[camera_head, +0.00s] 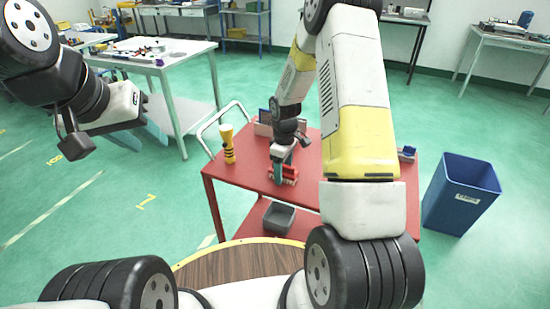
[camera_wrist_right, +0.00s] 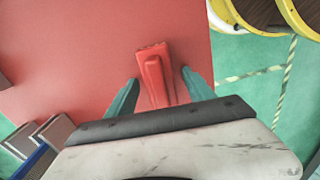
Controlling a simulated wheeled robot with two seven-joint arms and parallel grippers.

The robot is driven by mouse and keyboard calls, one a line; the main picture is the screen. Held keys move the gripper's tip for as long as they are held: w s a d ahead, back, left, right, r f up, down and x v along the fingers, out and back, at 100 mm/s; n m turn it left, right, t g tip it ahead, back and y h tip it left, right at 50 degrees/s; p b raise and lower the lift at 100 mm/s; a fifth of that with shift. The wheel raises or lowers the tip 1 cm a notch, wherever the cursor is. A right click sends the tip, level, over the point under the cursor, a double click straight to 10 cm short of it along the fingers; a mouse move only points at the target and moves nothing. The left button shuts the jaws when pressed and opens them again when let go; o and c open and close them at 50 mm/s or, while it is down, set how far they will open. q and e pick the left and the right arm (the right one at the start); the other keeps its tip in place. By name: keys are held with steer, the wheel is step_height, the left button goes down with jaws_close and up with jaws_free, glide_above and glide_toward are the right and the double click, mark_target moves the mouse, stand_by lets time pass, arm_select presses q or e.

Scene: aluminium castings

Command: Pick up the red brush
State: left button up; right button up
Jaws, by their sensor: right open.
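The red brush (camera_head: 291,173) lies on the red top of a cart (camera_head: 238,179). In the right wrist view the brush (camera_wrist_right: 153,70) has its handle pointing toward my gripper. My right gripper (camera_head: 277,177) is open above the cart top. In the wrist view the teal fingers of the right gripper (camera_wrist_right: 161,92) stand on either side of the handle, with gaps to it. The handle's near end is hidden behind the gripper body. My left gripper (camera_head: 142,138) is open and empty, out over the floor left of the cart.
A yellow and black object (camera_head: 229,147) stands on the cart's left side. Grey and blue boxes (camera_head: 264,124) are at its back, and a small blue item (camera_head: 408,152) is at the right. A grey bin (camera_head: 278,217) sits on the lower shelf. A blue bin (camera_head: 460,194) stands right of the cart.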

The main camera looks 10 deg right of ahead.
mark_target(284, 165)
jaws_close()
stand_by(0.4)
steer(key=shift+r, duration=0.55)
step_height(284, 165, up, 2)
steer(key=shift+r, duration=0.1)
steer(key=shift+s+d+r, duration=0.1)
steer(key=shift+s+r, duration=0.05)
steer(key=shift+s, duration=0.55)
steer(key=s+d+r, duration=0.1)
steer(key=s, duration=1.3)
steer(key=shift+s+d+r, duration=0.15)
steer(key=shift+s+d, duration=0.1)
steer(key=shift+s, duration=0.05)
